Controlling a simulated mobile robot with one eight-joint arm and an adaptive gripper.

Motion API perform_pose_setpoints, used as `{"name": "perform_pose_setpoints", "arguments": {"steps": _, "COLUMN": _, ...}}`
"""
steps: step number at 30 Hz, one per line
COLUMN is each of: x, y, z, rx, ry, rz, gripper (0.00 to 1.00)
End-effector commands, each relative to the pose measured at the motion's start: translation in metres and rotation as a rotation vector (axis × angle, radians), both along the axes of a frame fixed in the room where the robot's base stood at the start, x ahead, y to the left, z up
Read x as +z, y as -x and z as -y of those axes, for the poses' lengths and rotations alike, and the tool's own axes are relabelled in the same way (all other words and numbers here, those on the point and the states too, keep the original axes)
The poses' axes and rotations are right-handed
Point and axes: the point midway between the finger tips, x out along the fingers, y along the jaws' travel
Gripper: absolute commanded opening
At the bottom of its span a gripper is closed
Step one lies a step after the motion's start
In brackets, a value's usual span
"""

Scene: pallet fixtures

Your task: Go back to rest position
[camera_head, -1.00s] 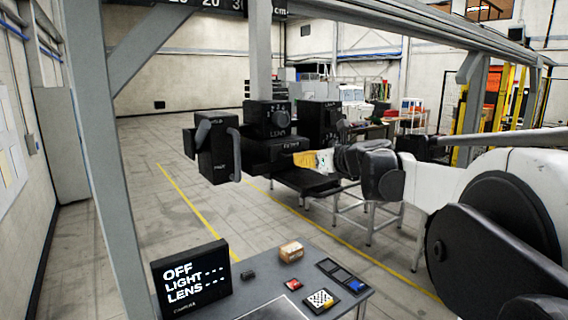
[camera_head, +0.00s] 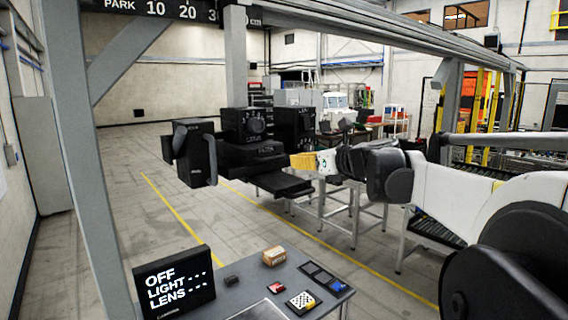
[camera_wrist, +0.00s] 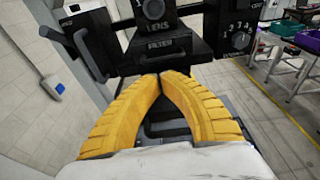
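My gripper (camera_wrist: 159,76) has two ribbed yellow fingers whose tips meet, with nothing visible between them. In the wrist view the tips lie just below the black block marked FILTER (camera_wrist: 160,46). In the head view my gripper (camera_head: 292,161) is at the right side of the black fixture (camera_head: 250,157), beside its filter block and above a flat black shelf (camera_head: 284,186). Whether the fingertips touch the fixture cannot be told. The fixture carries a LENS knob box (camera_head: 243,125), a numbered dial box (camera_wrist: 237,40) and a handled box at left (camera_head: 197,155).
A grey table (camera_head: 233,291) in front holds a screen reading OFF, LIGHT, LENS (camera_head: 174,283), a small cardboard box (camera_head: 274,256) and a checkered pad (camera_head: 303,302). A grey post (camera_head: 100,200) and overhead beam (camera_head: 400,45) frame the fixture.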

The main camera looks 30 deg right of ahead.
Motion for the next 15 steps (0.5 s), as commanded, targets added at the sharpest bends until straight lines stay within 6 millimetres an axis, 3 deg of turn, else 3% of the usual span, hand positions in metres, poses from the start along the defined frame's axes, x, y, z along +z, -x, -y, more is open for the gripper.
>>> {"name": "perform_pose_setpoints", "arguments": {"steps": 6, "x": 0.007, "y": 0.039, "z": 0.004, "rx": -0.001, "ry": -0.001, "rz": 0.001, "gripper": 0.00}}
{"name": "perform_pose_setpoints", "arguments": {"steps": 15, "x": 0.007, "y": 0.052, "z": 0.002, "rx": 0.006, "ry": 0.010, "rz": -0.002, "gripper": 0.00}}
